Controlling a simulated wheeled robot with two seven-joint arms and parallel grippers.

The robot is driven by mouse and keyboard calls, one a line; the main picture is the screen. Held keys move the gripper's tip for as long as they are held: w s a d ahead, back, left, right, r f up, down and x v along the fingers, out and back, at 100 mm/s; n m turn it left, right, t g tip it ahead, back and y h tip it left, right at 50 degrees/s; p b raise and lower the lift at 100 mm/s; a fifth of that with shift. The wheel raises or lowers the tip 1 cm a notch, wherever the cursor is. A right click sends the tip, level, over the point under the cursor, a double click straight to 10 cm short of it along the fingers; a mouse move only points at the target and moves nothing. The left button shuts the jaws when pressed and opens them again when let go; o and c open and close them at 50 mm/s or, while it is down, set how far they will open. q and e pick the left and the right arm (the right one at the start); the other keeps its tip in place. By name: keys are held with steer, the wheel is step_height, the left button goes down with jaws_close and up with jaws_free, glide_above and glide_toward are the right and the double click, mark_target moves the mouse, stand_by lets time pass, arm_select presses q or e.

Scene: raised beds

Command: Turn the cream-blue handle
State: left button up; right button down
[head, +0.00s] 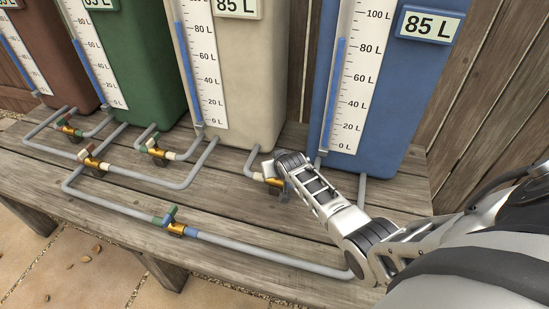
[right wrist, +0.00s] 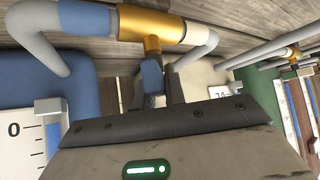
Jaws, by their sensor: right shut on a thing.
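The brass valve (head: 273,182) between the cream tank (head: 245,100) and the blue tank (head: 390,100) sits low over the bench. In the right wrist view the valve (right wrist: 150,25) has a blue band on one side and a cream band on the other. The blue part of its cream-blue handle (right wrist: 152,72) shows just beyond my gripper's edge; the rest is hidden. My right gripper (head: 277,170) reaches the valve from the right and is shut on the handle. My left gripper is in neither view.
Other valves with coloured handles, such as the green-blue one (head: 176,226), sit on grey pipes (head: 270,262) along the wooden bench (head: 110,215). A green tank (head: 140,60) and a brown tank (head: 50,60) stand left. The cream and blue tanks' displays read 85 L.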

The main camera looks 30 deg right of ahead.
steer(key=shift+a+f+m+h+b, duration=0.2)
steer(key=shift+m+h+b, duration=0.3)
steer(key=shift+m, duration=0.5)
steer(key=shift+s+d+f+m+g+h+b, duration=0.1)
steer(key=shift+d+m+g+h+b, duration=0.15)
steer(key=shift+m+g+h+b, duration=0.75)
steer(key=shift+m+h+b, duration=0.3)
steer(key=shift+m+b, duration=0.4)
steer(key=shift+b, duration=0.2)
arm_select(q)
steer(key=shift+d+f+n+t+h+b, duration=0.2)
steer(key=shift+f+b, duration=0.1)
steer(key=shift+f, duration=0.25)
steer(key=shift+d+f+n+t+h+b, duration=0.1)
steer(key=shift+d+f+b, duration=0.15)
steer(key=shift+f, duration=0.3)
arm_select(e)
steer(key=shift+s+d+m+h, duration=0.15)
steer(key=shift+m+h, duration=0.15)
steer(key=shift+m, duration=0.2)
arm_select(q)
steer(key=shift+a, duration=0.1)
arm_select(e)
steer(key=shift+r+g, duration=0.2)
steer(key=shift+g, duration=0.1)
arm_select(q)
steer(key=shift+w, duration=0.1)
